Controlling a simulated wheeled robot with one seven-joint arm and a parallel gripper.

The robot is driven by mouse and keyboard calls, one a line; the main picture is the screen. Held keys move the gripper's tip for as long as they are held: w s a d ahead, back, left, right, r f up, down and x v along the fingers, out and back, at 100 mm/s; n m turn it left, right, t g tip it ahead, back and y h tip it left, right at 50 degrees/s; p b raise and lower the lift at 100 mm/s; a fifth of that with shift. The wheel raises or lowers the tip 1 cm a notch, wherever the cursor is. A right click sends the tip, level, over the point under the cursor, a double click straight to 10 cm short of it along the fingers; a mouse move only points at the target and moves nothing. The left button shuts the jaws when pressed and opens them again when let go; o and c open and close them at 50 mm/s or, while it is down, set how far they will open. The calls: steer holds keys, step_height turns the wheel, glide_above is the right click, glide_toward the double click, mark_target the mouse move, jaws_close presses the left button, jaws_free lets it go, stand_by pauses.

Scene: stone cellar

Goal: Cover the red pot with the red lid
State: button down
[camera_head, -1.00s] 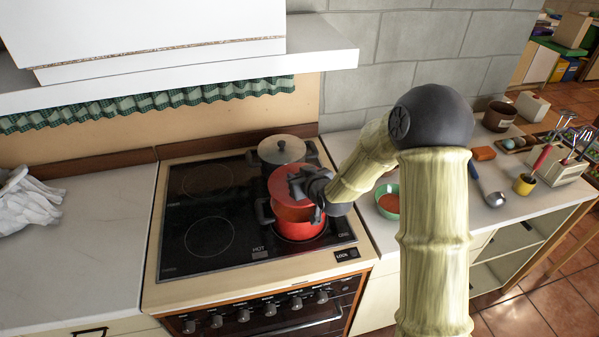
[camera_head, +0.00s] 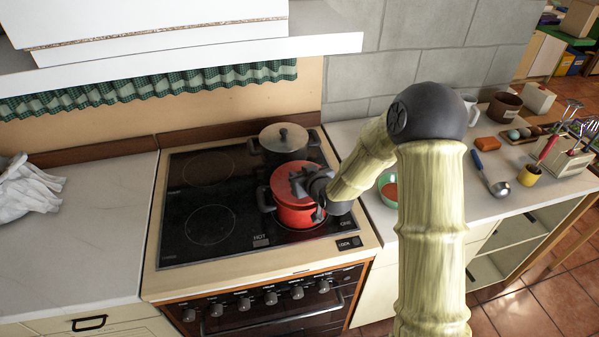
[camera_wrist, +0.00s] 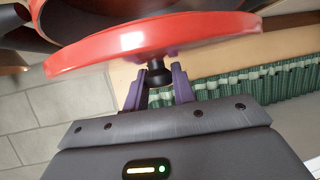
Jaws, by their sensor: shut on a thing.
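The red pot (camera_head: 294,214) stands on the front right burner of the black stovetop, with dark side handles. The red lid (camera_head: 286,178) is on or just over the pot's opening; I cannot tell whether it is fully seated. My gripper (camera_head: 301,183) is over the lid at its right side. In the wrist view, my gripper (camera_wrist: 160,84) is shut on the lid's dark knob, and the lid's red disc (camera_wrist: 150,42) spans the top of the picture. The pot's inside is hidden.
A dark pot with a grey lid (camera_head: 284,136) stands close behind the red pot. The left burners of the stovetop (camera_head: 207,200) are clear. A green bowl (camera_head: 388,190), a ladle (camera_head: 498,187) and a yellow cup (camera_head: 529,175) are on the right counter.

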steer(key=shift+w+f+b, duration=0.1)
steer(key=shift+f+b, duration=0.8)
steer(key=shift+f, duration=0.2)
steer(key=shift+r, duration=0.1)
steer(key=c, duration=1.1)
jaws_free()
steer(key=shift+b+v, duration=3.15)
steer(key=shift+v, duration=5.6)
